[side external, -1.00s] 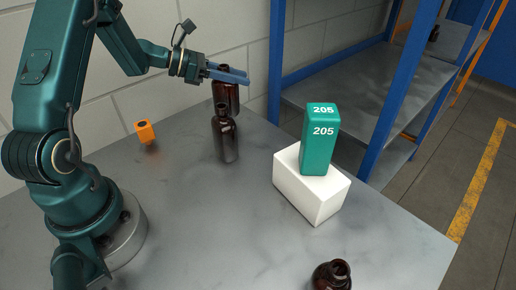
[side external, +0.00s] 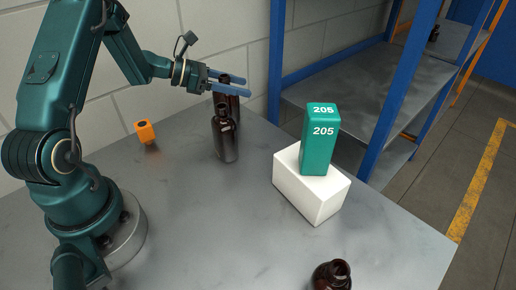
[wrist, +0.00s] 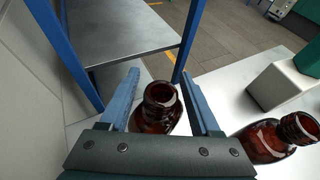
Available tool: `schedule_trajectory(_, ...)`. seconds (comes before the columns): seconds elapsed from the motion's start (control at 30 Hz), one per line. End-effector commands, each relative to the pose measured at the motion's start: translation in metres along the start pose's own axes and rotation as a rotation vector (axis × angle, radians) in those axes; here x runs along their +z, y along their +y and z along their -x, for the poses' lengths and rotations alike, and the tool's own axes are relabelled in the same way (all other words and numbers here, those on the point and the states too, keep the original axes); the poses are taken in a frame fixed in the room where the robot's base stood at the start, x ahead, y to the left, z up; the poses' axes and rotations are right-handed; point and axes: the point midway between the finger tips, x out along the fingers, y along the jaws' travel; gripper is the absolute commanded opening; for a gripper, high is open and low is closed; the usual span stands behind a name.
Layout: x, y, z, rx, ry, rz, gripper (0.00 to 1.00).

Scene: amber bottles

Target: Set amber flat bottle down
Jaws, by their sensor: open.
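A dark amber bottle (side external: 234,107) stands upright at the back of the grey table, partly hidden by my fingers and another bottle. In the wrist view the same amber bottle (wrist: 158,112) shows its open mouth between my two blue fingers. My gripper (side external: 246,85) is open, with a finger on either side of this bottle near its top. The wrist view also shows my gripper (wrist: 160,74) spread, with gaps beside the bottle neck. Whether this is the flat bottle is hard to tell.
A second amber bottle (side external: 225,140) stands just in front, and shows right of my fingers in the wrist view (wrist: 265,142). Another bottle (side external: 332,276) is at the near edge. A teal box (side external: 320,150) marked 205 stands on a white block (side external: 312,198). An orange block (side external: 145,132) sits left.

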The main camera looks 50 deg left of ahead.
Motion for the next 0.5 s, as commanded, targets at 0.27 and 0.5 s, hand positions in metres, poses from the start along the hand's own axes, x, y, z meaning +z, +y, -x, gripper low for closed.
schedule_trajectory(0.27,0.002,0.002,0.033,0.008,-0.001,0.001,0.64)
schedule_trajectory(0.5,0.002,0.001,0.066,0.005,-0.001,0.0,0.64)
